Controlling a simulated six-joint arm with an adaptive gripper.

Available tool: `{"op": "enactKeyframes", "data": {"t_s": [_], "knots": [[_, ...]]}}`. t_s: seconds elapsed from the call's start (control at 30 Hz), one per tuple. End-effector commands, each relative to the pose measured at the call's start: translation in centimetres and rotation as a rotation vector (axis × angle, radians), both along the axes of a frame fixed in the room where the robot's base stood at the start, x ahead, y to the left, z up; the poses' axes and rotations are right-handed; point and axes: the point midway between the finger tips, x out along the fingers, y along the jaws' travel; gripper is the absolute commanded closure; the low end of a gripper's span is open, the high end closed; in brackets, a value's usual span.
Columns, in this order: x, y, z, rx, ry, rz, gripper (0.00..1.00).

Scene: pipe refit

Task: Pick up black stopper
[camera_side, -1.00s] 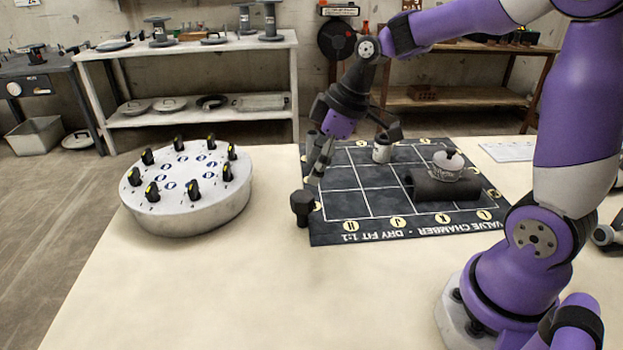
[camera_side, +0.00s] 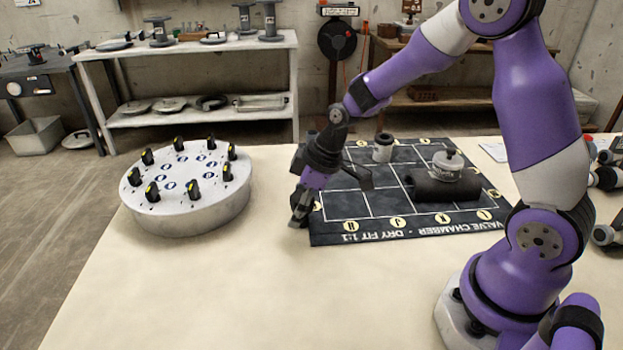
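The black stopper stood upright on the pale table beside the near left corner of the dark mat (camera_side: 375,228); it is now hidden by my gripper's fingers or too dark to tell from them. My gripper (camera_side: 299,216) points down at that spot, with its grey fingertips low near the table surface. I cannot make out a gap between the fingers, nor whether they touch or enclose the stopper.
A round white base (camera_side: 190,217) with several black knobs stands to the left. On the mat are a black pipe piece (camera_side: 425,188) with a pale-topped valve (camera_side: 448,163) and a small grey-white cylinder (camera_side: 382,148). The front table is clear.

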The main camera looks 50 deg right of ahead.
Motion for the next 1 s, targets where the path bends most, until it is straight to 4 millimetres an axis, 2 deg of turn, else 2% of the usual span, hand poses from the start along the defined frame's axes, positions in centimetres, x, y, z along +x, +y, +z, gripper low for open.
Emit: {"op": "enactKeyframes", "data": {"t_s": [0.03, 0.07, 0.1, 0.13, 0.17, 0.47, 0.63, 0.77, 0.87, 1.0], "knots": [[0.0, 0.0, 0.0, 0.0, 0.0, 0.0, 0.41], [0.0, 0.0, 0.0, 0.0, 0.0, 0.0, 0.56], [0.0, 0.0, 0.0, 0.0, 0.0, 0.0, 0.76], [0.0, 0.0, 0.0, 0.0, 0.0, 0.0, 0.84], [0.0, 0.0, 0.0, 0.001, 0.001, 0.0, 0.86], [-0.1, 0.0, 0.0, 0.001, 0.003, 0.0, 0.87], [-0.1, 0.0, 0.6, 0.0, 0.002, 0.0, 0.87], [0.0, 0.0, 2.2, -0.001, -0.003, 0.0, 0.87], [0.1, 0.0, 4.1, -0.002, -0.005, 0.0, 0.87], [-1.7, 2.7, 6.0, 0.0, -0.004, 0.009, 0.87]]}}
